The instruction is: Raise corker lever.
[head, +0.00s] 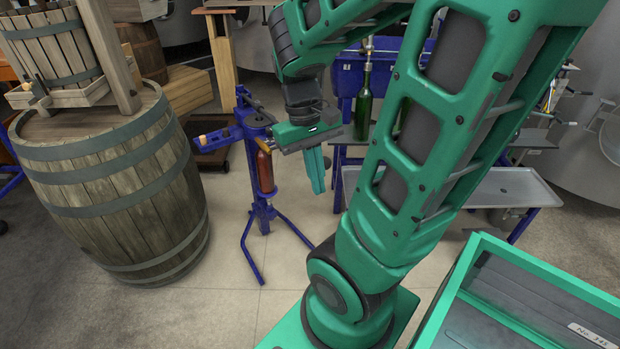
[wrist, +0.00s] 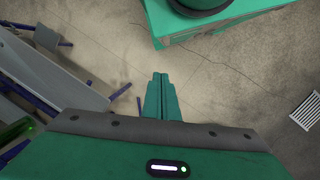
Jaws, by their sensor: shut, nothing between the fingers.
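The blue corker (head: 252,129) stands upright on splayed legs on the floor, left of centre in the head view. A red-brown bottle (head: 265,172) stands in it. A blue lever arm (head: 222,136) sticks out to the left from its upper part, with a light wooden grip (head: 203,140) at its end. My gripper (head: 317,191) is just right of the corker's upper part, its green fingers pointing down. The fingers are shut and empty; they also show in the wrist view (wrist: 162,88) above bare floor. My gripper's body hides part of the corker's right side.
A large barrel (head: 120,190) with a slatted press tub (head: 48,45) stands at the left. A blue bench with a green bottle (head: 363,105) and a grey tray (head: 514,188) is behind my arm. A floor drain (wrist: 306,110) shows in the wrist view.

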